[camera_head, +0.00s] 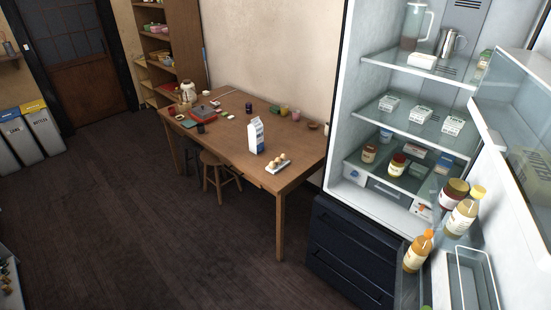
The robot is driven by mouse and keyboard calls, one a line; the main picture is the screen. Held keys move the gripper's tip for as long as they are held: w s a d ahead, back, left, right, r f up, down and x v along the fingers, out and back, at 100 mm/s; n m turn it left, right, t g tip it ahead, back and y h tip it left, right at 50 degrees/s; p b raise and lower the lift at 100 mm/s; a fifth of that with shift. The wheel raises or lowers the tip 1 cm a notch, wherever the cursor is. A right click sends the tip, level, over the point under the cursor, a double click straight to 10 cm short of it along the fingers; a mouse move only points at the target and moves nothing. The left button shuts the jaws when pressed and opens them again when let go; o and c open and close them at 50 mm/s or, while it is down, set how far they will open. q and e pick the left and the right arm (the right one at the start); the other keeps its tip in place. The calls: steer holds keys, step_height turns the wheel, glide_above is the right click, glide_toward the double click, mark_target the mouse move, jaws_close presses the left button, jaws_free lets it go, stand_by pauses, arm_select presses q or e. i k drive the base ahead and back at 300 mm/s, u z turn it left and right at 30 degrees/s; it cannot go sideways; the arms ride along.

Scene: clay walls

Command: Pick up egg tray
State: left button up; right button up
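The egg tray (277,169) is a small pale tray near the front right corner of the wooden table (229,149). Several brown eggs (279,160) sit on it. A white and blue milk carton (256,136) stands upright just behind and left of it, apart from it. Neither of my grippers shows in the head view.
An open fridge (340,170) with loaded glass shelves fills the right side, its door (515,150) holding bottles. Wooden stools (218,172) stand at the table's near side. Bins (40,130) stand far left. The dark floor (130,220) in front is clear.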

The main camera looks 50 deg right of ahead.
mark_target(274, 167)
steer(key=z, duration=0.5)
steer(key=i, duration=1.1)
steer(key=z, duration=0.9)
